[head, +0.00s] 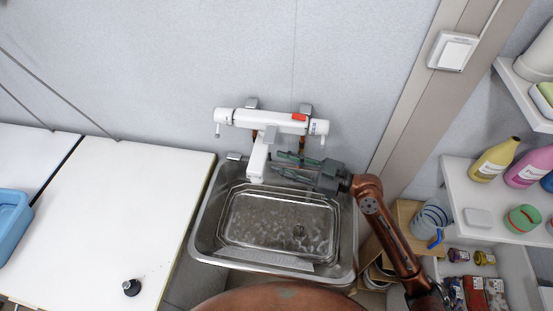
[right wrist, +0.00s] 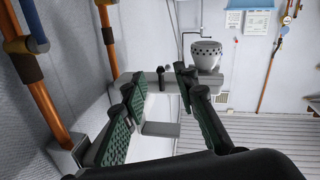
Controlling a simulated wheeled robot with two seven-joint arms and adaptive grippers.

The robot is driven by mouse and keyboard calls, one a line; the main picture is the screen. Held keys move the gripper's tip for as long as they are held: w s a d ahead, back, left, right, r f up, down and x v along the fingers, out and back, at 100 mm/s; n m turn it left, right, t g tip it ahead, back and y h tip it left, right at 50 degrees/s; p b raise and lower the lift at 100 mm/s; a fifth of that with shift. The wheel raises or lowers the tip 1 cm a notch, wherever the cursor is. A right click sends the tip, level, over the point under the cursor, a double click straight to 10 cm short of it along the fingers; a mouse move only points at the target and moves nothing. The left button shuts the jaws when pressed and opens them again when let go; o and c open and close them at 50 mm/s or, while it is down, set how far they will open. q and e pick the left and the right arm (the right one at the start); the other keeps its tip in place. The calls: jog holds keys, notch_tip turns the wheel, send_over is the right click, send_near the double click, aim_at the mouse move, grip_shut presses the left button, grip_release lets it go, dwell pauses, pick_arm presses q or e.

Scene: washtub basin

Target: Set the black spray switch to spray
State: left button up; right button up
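The white wall faucet (head: 268,120) is above the sink, with its white spout (head: 258,162) pointing down and forward. I cannot clearly make out the black spray switch in either view. My right gripper (head: 278,165) comes in from the right, just beside the spout, its green-padded fingers pointing left. In the right wrist view the fingers (right wrist: 160,105) are apart with a clear gap. A pale grey bar-like part (right wrist: 160,128) shows between and beyond them; I cannot tell whether anything touches it. My left gripper is not in view.
The steel sink (head: 200,225) holds a clear rectangular basin (head: 232,235). A white counter (head: 110,220) lies left, with a small black object (head: 131,287). Shelves with bottles (head: 492,160) stand right. In the right wrist view, copper pipes (right wrist: 50,100) run close on the left.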

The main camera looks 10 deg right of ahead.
jog(key=shift+x, duration=0.95)
jog(key=c, duration=0.5)
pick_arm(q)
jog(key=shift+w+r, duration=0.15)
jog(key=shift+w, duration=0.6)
pick_arm(e)
grip_shut()
